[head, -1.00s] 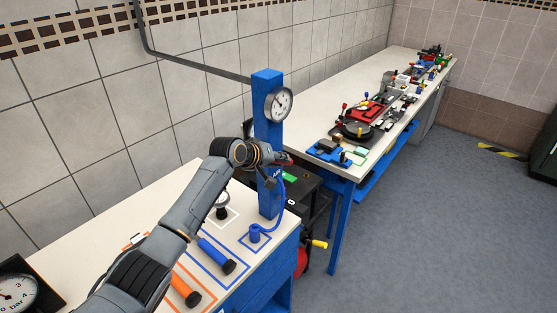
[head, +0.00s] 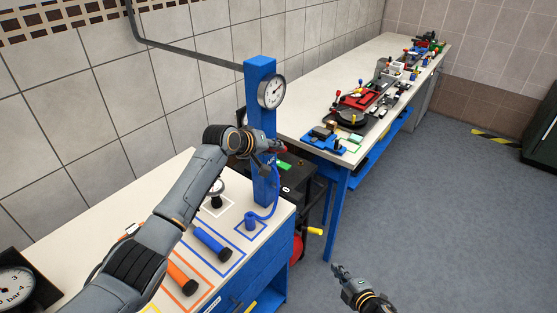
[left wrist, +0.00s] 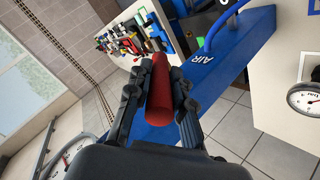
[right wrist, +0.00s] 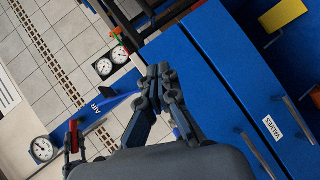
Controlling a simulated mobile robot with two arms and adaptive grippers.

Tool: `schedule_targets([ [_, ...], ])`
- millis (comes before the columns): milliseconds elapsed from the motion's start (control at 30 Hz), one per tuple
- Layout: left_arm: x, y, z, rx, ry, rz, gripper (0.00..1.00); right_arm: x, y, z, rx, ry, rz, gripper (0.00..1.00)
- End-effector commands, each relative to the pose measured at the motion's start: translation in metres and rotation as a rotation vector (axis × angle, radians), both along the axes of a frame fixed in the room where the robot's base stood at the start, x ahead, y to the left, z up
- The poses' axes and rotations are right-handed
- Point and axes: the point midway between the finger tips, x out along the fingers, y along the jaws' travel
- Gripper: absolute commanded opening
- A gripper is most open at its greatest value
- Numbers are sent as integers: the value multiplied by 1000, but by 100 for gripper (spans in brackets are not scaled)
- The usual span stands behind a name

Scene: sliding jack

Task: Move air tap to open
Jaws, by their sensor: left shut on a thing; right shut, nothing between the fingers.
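The air tap's red handle (left wrist: 160,92) lies between the fingers of my left gripper (left wrist: 157,85), which is shut on it. The blue column (left wrist: 225,75) marked AIR is behind it. In the head view, my left gripper (head: 277,146) is at the column (head: 263,110), with a little red showing at the fingers. The red handle also shows in the right wrist view (right wrist: 73,132). My right gripper (head: 340,271) is shut and empty, low in front of the bench and apart from the column. Its closed fingertips show in the right wrist view (right wrist: 160,76).
A round gauge (head: 271,91) sits on the column above the tap. A blue hose (head: 275,195) runs down to the bench (head: 110,215), where blue (head: 212,244) and orange (head: 181,278) handled tools lie. A second bench (head: 310,110) holds many parts.

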Motion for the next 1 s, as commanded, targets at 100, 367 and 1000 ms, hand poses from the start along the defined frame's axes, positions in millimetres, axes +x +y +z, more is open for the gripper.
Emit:
schedule_targets([
  [100, 0, 0, 0, 0, 0, 0, 0, 53, 33, 93, -180, -293, 226, 0],
  [367, 0, 0, 0, 0, 0, 0, 0, 85, 97, 241, -584, -835, 609, 0],
  [1000, 0, 0, 0, 0, 0, 0, 0, 125, 176, 278, -728, -1010, 724, 0],
])
